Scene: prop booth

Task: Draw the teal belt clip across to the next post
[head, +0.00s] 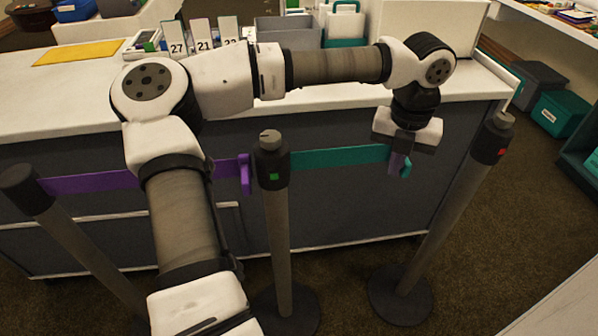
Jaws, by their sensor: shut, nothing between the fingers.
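The teal belt (340,157) runs out to the right from the middle post (273,200). Its teal clip (406,168) is at the belt's free end, in the gap before the right post (462,200). My gripper (399,164) points down at the clip, right beside or against it. Its fingers are small and partly hidden; they look shut, with nothing held between them. The middle post's head has a green mark and the right post's head has a red mark (502,152). The clip is apart from the right post.
A purple belt (95,183) runs from the left post (28,190) to a purple clip (245,174) at the middle post. A counter (340,88) with number cards (203,35) stands close behind. Teal bins (562,115) are at the right. Carpet is clear between the middle and right post bases.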

